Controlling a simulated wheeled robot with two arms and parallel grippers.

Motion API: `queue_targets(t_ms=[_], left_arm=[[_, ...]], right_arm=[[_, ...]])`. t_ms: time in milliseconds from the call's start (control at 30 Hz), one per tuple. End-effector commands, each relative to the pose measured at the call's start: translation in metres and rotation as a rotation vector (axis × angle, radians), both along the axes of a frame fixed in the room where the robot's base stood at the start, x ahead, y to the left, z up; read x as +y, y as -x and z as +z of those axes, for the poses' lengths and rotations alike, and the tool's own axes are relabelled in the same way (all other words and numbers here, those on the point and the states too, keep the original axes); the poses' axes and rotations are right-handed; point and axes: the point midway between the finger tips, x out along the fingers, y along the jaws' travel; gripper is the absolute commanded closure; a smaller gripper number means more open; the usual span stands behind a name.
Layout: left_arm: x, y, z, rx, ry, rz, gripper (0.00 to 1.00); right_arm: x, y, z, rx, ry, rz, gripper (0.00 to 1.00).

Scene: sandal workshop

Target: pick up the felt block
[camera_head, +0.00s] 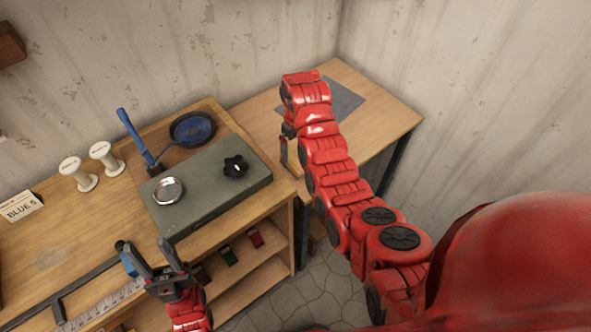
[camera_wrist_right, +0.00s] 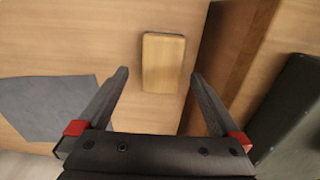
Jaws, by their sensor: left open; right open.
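A tan rectangular block (camera_wrist_right: 163,62), which I take to be the felt block, lies flat on the wooden side table (camera_head: 392,112). In the right wrist view it lies ahead of my right gripper (camera_wrist_right: 160,75), in line with the gap between the open fingers. I cannot tell how far above it the fingertips are. In the head view my right gripper (camera_head: 285,150) hangs over the side table's left part, and I cannot make out the block there. My left gripper (camera_head: 143,244) is open and empty near the workbench's front edge.
A dark grey sheet (camera_head: 346,99) lies on the side table. On the workbench, a grey-green slab (camera_head: 208,214) carries a metal dish (camera_head: 168,190) and a black knob (camera_head: 235,167).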

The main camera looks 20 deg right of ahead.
Motion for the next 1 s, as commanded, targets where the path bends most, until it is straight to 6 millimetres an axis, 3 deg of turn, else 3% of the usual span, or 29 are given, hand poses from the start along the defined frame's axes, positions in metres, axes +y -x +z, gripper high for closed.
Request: queue_targets(t_ms=[67, 333, 633, 867, 1000], left_arm=[[0.0, 0.0, -0.008, 0.0, 0.0, 0.0, 0.5], [0.0, 0.0, -0.007, -0.001, 0.0, 0.0, 0.5], [0.0, 0.0, 0.012, 0.0, 0.0, 0.0, 0.5], [0.0, 0.0, 0.011, 0.0, 0.0, 0.0, 0.5], [0.0, 0.0, 0.011, 0.0, 0.0, 0.0, 0.5]], right_arm=[[0.0, 0.0, -0.008, -0.001, 0.0, 0.001, 0.0], [0.003, -0.001, -0.023, 0.004, -0.001, 0.001, 0.0], [0.004, -0.002, -0.055, 0.004, 0.0, 0.0, 0.0], [0.004, -0.004, -0.059, -0.003, -0.001, 0.0, 0.0], [0.004, -0.003, -0.059, -0.002, -0.001, 0.0, 0.22]])
